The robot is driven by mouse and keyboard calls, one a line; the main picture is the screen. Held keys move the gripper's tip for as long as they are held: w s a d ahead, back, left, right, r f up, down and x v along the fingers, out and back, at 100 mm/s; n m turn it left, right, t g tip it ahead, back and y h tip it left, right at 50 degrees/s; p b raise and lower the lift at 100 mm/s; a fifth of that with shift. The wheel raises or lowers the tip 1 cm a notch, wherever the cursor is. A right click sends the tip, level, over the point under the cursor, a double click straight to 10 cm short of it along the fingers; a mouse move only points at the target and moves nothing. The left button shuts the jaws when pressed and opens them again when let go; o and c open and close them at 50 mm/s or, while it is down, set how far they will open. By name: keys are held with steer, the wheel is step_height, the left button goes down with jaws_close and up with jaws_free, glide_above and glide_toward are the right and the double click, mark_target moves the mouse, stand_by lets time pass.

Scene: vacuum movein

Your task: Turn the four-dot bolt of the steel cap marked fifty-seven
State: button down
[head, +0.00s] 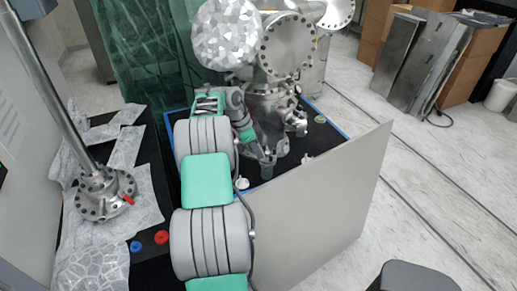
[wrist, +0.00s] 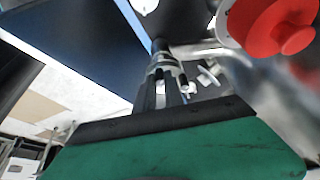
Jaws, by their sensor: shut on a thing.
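My gripper (wrist: 166,66) reaches away from the wrist in the wrist view, its narrow fingers closed around a small metal part at the tips. What that part is, and whether it bears dots, is too small to tell. In the head view my gripper (head: 266,162) is low at the front of the steel vacuum chamber (head: 268,115). Bolted round steel caps show on the chamber, a large one (head: 287,46) facing front and another (head: 338,10) at the top right. No number is readable on any of them, so I cannot tell which is fifty-seven.
A red round knob (wrist: 272,22) is close to the right of the fingers in the wrist view. A grey panel (head: 325,210) stands upright right of my arm. A flanged steel post (head: 105,193) stands on the left. Open floor (head: 440,190) lies on the right.

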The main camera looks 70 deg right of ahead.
steer(key=shift+d+m+y+p, duration=0.1)
steer(key=shift+m+y+p, duration=0.2)
steer(key=shift+m+p, duration=0.65)
steer(key=c, duration=1.7)
jaws_free()
steer(key=w+a+r+p, duration=0.1)
steer(key=w, duration=0.3)
steer(key=w+a+r+p, duration=0.1)
steer(key=w+a, duration=0.1)
steer(key=w, duration=0.2)
steer(key=w+a+p, duration=0.1)
steer(key=w, duration=0.3)
steer(key=shift+w+a+r+p, duration=0.15)
steer(key=shift+a+r+p, duration=0.15)
steer(key=shift+a+r, duration=0.1)
